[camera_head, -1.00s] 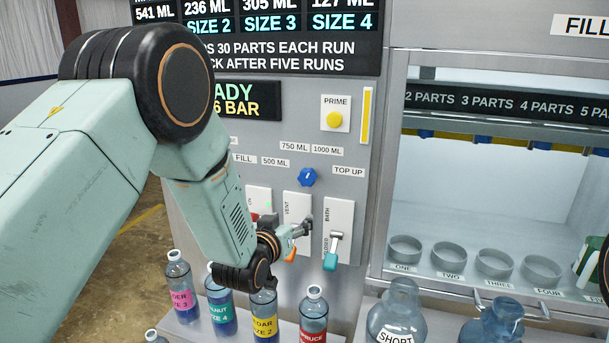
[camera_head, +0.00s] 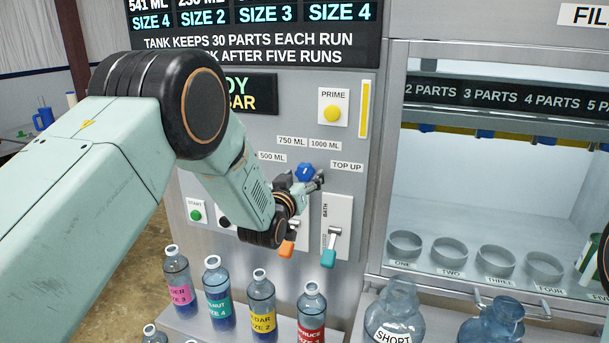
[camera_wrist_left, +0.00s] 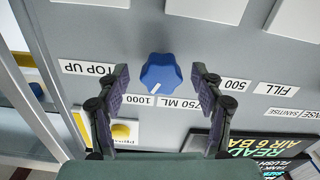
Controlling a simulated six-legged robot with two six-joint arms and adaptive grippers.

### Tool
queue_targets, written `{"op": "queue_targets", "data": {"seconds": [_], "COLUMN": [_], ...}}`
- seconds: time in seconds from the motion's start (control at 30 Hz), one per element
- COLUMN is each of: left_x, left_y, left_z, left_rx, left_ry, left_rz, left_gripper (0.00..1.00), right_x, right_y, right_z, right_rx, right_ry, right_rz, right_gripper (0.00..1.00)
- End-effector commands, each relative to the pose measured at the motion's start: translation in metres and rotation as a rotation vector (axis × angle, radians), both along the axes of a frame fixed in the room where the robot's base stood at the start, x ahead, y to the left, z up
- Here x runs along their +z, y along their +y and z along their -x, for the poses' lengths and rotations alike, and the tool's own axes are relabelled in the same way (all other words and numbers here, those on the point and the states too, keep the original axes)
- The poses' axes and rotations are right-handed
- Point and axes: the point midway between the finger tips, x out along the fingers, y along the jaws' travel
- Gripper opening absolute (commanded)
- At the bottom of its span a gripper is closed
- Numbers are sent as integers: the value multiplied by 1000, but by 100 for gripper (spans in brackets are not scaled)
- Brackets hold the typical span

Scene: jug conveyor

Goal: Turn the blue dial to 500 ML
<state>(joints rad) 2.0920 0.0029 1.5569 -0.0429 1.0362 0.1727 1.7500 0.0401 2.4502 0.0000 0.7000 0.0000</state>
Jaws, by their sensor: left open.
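The blue dial (camera_head: 305,170) is on the grey machine panel, partly covered by my left gripper in the head view. In the left wrist view, the dial (camera_wrist_left: 161,72) shows whole, between and ahead of the fingertips. Its white mark points down-left, toward the 1000 label (camera_wrist_left: 140,99). The 500 ML label (camera_head: 272,157) is left of the dial in the head view; its "500" shows in the wrist view (camera_wrist_left: 236,84), right of the dial. My left gripper (camera_wrist_left: 161,75) is open and empty, a finger on either side of the dial, with gaps. My right gripper is out of view.
Below the dial are an orange-tipped lever (camera_head: 286,248) and a teal-tipped lever (camera_head: 329,257). A yellow PRIME button (camera_head: 332,113) is above right. Several labelled bottles stand on the ledge below, including a red-labelled one (camera_head: 311,318).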

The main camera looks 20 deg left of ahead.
Motion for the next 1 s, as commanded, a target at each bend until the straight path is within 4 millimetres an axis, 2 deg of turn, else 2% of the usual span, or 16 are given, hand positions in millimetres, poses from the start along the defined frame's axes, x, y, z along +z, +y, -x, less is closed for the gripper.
{"op": "queue_targets", "data": {"seconds": [0.2,0.5,1.0], "left_x": [0,0,0], "left_y": [0,0,0], "left_z": [-13,-15,-15], "left_rx": [0,0,1], "left_ry": [1,0,-1], "left_rz": [0,0,0], "left_gripper": [67,67,25], "right_x": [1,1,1], "right_y": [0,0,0], "right_z": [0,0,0], "right_rx": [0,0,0], "right_ry": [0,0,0], "right_rz": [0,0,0], "right_gripper": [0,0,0]}}
